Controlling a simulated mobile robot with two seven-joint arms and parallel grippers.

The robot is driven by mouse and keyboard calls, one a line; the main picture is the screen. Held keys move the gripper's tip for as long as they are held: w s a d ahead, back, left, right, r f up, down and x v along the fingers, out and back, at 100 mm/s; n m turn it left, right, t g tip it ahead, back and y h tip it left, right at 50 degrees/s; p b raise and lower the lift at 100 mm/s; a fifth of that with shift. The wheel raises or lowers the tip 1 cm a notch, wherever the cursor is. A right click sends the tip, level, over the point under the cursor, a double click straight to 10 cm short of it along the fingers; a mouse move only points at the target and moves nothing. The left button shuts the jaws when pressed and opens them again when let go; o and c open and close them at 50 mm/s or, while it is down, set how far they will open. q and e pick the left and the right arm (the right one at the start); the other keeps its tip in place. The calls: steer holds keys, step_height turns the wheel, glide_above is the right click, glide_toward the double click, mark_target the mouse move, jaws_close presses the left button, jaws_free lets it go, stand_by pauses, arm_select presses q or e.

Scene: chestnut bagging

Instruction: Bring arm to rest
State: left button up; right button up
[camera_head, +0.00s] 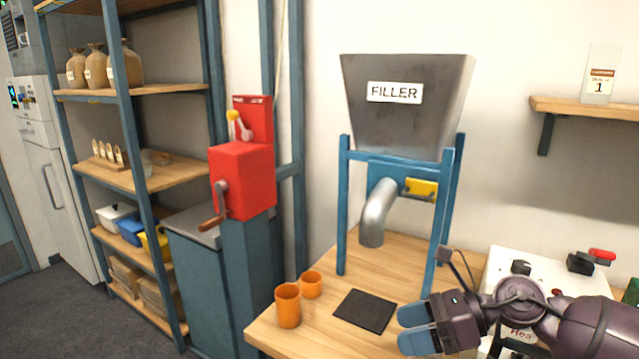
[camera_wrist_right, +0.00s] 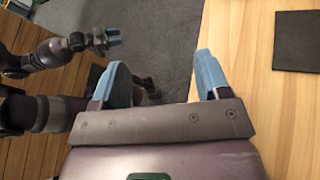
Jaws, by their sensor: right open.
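My right gripper (camera_head: 408,329) reaches in from the lower right of the head view, above the wooden table near the dark mat. Its two blue fingers are apart with nothing between them. The right wrist view also shows these open fingers (camera_wrist_right: 163,76), over the grey floor beside the table edge. My left gripper (camera_wrist_right: 112,36) shows small at the upper left of the right wrist view, its blue fingers close together; I cannot tell whether they touch. It is out of the head view.
The dark mat (camera_head: 365,311) lies under the filler (camera_head: 408,105) spout. Two orange cups (camera_head: 288,305) stand left of it. A white machine (camera_head: 530,275) is behind my right arm. A red crank machine (camera_head: 243,178) and shelves (camera_head: 128,89) stand left.

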steer(key=s+d+f+n+t+h, duration=0.5)
steer(key=f+n+t+h, duration=0.15)
steer(key=n, duration=1.05)
steer(key=s+d+f+n+t+h, duration=0.5)
steer(key=n+h, duration=0.3)
steer(key=n, duration=0.8)
steer(key=s+d+f+m+g, duration=0.1)
steer(key=s+f+m+g, duration=0.25)
steer(key=s, duration=0.45)
steer(key=s+d+f+m+g, duration=0.1)
steer(key=s+f+m+g, duration=0.25)
steer(key=s, duration=0.45)
steer(key=s+d+f+m+g, duration=0.1)
steer(key=s+f+m+g, duration=0.25)
steer(key=s, duration=0.45)
steer(key=w+f+t+p, duration=0.1)
steer(key=w+f+t, duration=0.1)
steer(key=w+t, duration=0.2)
steer(key=w+f+n+t+y+p, duration=0.1)
steer(key=w+f+t, duration=0.1)
steer(key=w+t, duration=0.2)
steer(key=shift+w+a+f, duration=0.2)
steer(key=shift+w+f, duration=0.15)
steer(key=shift+w, duration=0.7)
